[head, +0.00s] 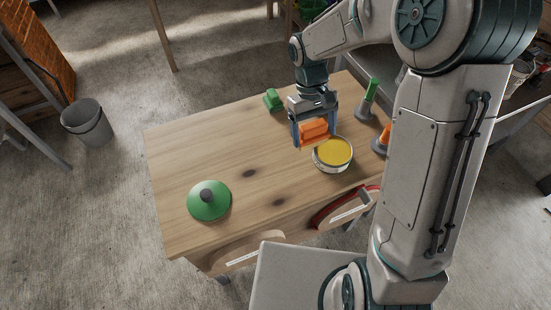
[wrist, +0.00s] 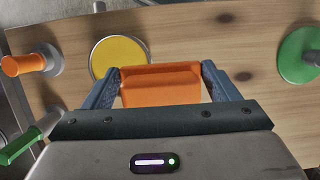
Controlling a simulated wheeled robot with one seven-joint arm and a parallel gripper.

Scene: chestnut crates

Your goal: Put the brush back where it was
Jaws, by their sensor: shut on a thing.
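My gripper (head: 314,138) is shut on an orange block-like thing (head: 315,129), held over the table beside the yellow round tin (head: 333,152). In the wrist view the orange thing (wrist: 160,84) spans between my two fingers (wrist: 162,88). I cannot tell for sure whether it is the brush; no bristles show. A green block of like shape (head: 273,99) lies at the table's back edge. At the right edge are a green-handled thing (head: 371,90) and an orange-handled thing (head: 383,138), each on a grey base; the second is partly hidden by my arm.
The wooden table (head: 210,150) carries a green dome with a grey knob (head: 209,201) at front left. Its middle and left are clear. A red-rimmed curved piece (head: 345,206) and a wooden one (head: 242,252) are at the front edge. A grey bucket (head: 88,122) stands left.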

